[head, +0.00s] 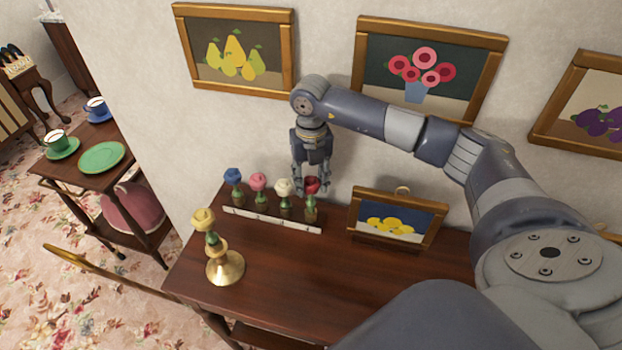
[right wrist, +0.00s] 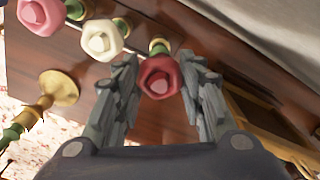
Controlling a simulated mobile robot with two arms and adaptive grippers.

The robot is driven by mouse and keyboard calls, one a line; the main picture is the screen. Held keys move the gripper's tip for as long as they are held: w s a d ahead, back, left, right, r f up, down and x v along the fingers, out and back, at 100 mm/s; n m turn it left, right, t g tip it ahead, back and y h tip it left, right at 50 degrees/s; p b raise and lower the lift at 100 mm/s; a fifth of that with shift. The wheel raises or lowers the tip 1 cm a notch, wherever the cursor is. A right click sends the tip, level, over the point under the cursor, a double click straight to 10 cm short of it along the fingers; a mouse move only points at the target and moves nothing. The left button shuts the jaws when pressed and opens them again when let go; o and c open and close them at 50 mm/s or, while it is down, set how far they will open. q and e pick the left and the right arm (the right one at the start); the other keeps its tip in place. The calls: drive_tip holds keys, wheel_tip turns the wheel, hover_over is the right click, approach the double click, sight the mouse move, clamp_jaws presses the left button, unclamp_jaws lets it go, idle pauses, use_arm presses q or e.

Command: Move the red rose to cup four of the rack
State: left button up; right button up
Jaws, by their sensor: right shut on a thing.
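The red rose (head: 312,184) is at the right end of the rack, upright above the last brown cup. Its stem lines up with that cup; I cannot tell whether it is fully seated. My right gripper (head: 312,188) points down over this end, its fingers around the rose. In the right wrist view the red rose (right wrist: 159,77) sits between the two fingers (right wrist: 160,95). The rack (head: 270,220) is a pale strip on the wooden table. A blue rose (head: 232,175), a pink rose (head: 258,181) and a white rose (head: 284,187) stand in its other cups.
A yellow rose (head: 203,219) stands in a brass candlestick (head: 225,268) at the table's left front. A framed lemon picture (head: 397,220) stands right of the rack. The wall is close behind. The front middle of the table (head: 300,270) is clear.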

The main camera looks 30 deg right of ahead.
drive_tip(key=shift+f+b, duration=1.1)
drive_tip(key=shift+f, duration=0.4)
drive_tip(key=o, duration=1)
drive_tip(key=shift+r, duration=0.2)
wheel_tip(320, 180, up, 12)
drive_tip(key=shift+f, duration=0.15)
